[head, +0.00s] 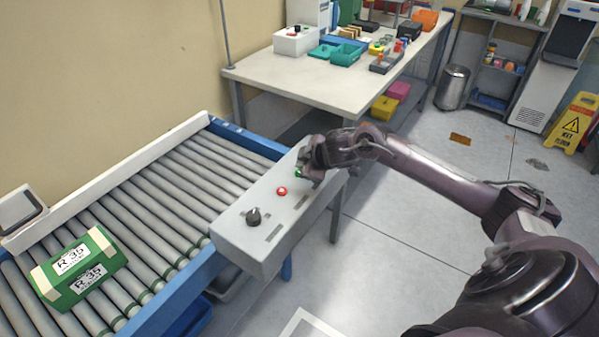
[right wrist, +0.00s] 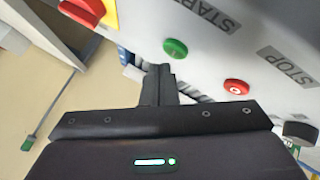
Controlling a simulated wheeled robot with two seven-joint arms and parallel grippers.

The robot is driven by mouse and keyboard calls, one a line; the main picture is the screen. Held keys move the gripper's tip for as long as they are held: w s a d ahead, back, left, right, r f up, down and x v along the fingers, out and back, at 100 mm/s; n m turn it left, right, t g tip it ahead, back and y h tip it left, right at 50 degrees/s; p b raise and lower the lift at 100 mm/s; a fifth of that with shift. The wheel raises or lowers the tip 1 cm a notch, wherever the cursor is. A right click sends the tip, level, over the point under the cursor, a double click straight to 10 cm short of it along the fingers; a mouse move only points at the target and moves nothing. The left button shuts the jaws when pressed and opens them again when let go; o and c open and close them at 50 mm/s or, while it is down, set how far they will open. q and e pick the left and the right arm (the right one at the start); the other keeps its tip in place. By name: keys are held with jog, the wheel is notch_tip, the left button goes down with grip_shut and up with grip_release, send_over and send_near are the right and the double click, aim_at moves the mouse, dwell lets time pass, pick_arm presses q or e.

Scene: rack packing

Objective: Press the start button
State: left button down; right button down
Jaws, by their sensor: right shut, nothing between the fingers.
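The control box (head: 262,232) is grey and stands beside the roller conveyor. The green start button (head: 299,173) is at its far end, partly hidden by my right gripper (head: 308,167). In the right wrist view the green button (right wrist: 175,48) sits beside the START label (right wrist: 213,14). My right gripper's fingertips (right wrist: 163,70) are shut and empty, just below the button in that picture. I cannot tell whether they touch it. The red stop button (head: 281,191) is nearer on the box and also shows in the right wrist view (right wrist: 236,87). My left gripper is not in view.
A black knob (head: 254,216) stands on the box's near end. A green carton (head: 78,268) lies on the conveyor rollers (head: 165,195). A worktable (head: 290,76) with bins is behind.

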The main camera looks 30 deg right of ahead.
jog(key=shift+f, duration=0.1)
jog(key=shift+f, duration=0.3)
jog(key=shift+f, duration=0.45)
dwell(0.7)
jog(key=shift+r+p, duration=0.7)
jog(key=shift+r, duration=0.15)
notch_tip(320, 180, up, 5)
jog(key=p, duration=0.5)
jog(key=shift+r, duration=0.1)
